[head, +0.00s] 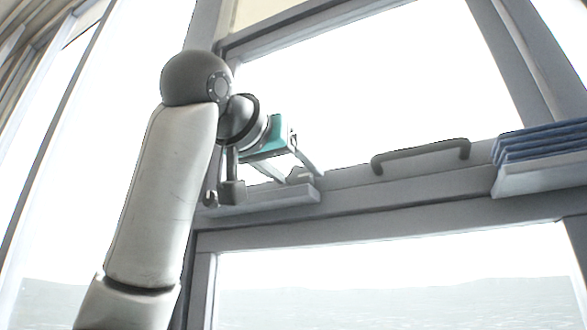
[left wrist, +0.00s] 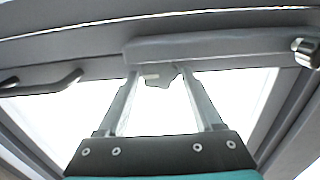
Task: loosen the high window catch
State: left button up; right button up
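The window catch is a long grey bar (left wrist: 220,46) on the window frame, with a small grey tab (left wrist: 160,79) sticking out from it. In the head view the bar (head: 270,197) lies along the crossbar of the frame, with the tab (head: 299,175) near its right end. My left gripper (head: 302,177) has a teal body and reaches up to the catch. In the left wrist view its two fingers (left wrist: 160,70) are apart, one on each side of the tab. Whether either finger touches the tab is unclear. My right gripper is not in view.
A grey handle (head: 421,156) is fixed to the crossbar right of the catch. A small shelf (head: 540,180) with a stack of blue folded things (head: 540,143) juts out at the far right. A round knob (left wrist: 306,52) sits by the bar's end in the left wrist view.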

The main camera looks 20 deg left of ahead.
pick_arm(q)
grip_shut()
jog(key=n+b, duration=0.1)
jog(key=n, duration=0.2)
jog(key=shift+f+n+b, duration=0.1)
jog(key=shift+n+b, duration=0.2)
jog(key=shift+n, duration=0.1)
jog(key=shift+a+n, duration=0.1)
jog(key=shift+n, duration=0.9)
jog(key=shift+o, duration=1.4)
grip_release()
